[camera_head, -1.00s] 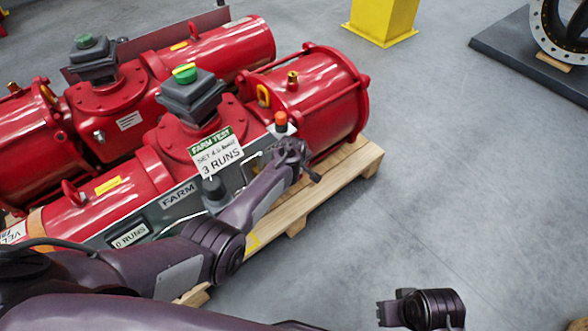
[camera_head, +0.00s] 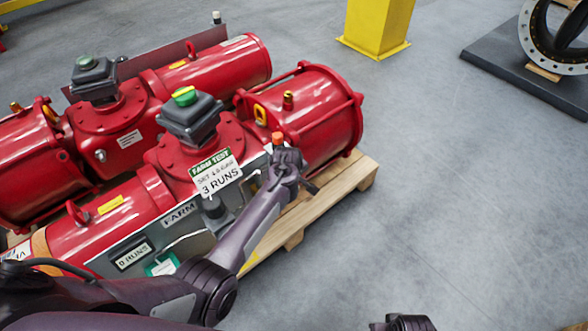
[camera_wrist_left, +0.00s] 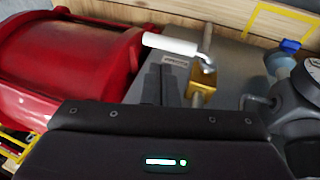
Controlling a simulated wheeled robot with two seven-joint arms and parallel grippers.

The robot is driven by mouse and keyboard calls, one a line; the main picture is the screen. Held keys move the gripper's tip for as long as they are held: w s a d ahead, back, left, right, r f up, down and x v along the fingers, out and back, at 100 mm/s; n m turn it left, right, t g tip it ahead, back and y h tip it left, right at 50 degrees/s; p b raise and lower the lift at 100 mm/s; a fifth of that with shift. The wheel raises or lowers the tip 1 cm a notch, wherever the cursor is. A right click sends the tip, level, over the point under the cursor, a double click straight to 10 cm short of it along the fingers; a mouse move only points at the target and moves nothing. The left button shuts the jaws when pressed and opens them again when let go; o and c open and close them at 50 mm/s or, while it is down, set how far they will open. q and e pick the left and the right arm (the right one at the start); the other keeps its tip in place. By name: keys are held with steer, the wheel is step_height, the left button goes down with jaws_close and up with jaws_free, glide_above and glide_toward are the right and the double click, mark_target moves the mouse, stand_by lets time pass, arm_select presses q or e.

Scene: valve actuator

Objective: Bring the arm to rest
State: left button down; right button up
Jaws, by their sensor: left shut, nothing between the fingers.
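My left arm reaches in from the left across the front of the near red actuator (camera_head: 135,203). Its gripper (camera_wrist_left: 163,80) is shut and empty in the wrist view, close to a lever with a white handle (camera_wrist_left: 170,44) and a brass valve body (camera_wrist_left: 203,88). I cannot tell whether the fingers touch the lever. In the head view the left wrist (camera_head: 285,170) is just below an orange-topped fitting (camera_head: 278,138), and its fingertips are hard to make out. Part of my right arm's end (camera_head: 403,324) shows at the bottom edge; its fingers cannot be judged.
The near actuator sits on a wooden pallet (camera_head: 335,195) with a "3 RUNS" sign (camera_head: 216,173), a "0 RUNS" plate (camera_head: 134,256) and a green tag (camera_head: 161,265). A second red actuator (camera_head: 220,68) lies behind. A yellow post (camera_head: 376,25) stands beyond.

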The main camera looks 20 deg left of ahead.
arm_select(q)
steer(key=s+a+f+m+g+p, duration=0.1)
steer(key=s+f+m+p, duration=0.3)
steer(key=s, duration=1.3)
steer(key=s+a+f+m+g+p, duration=0.1)
steer(key=s+f+m+p, duration=0.4)
steer(key=s, duration=1.2)
steer(key=s+a+f+m+g+p, duration=0.1)
steer(key=s+a+f+m+p, duration=0.2)
steer(key=s, duration=1.4)
step_height(320, 180, down, 4)
steer(key=m+p, duration=0.2)
steer(key=p, duration=0.1)
steer(key=shift+s+a+h+p, duration=0.2)
steer(key=shift+a+h+p, duration=0.1)
steer(key=shift+h, duration=0.1)
arm_select(e)
steer(key=s+d+f, duration=0.2)
steer(key=s+f, duration=0.1)
steer(key=s, duration=0.6)
steer(key=s+d+f, duration=0.3)
steer(key=s+f, duration=0.1)
steer(key=s, duration=0.5)
steer(key=shift+d+f, duration=0.15)
steer(key=shift+d, duration=0.15)
arm_select(q)
steer(key=shift+f, duration=0.1)
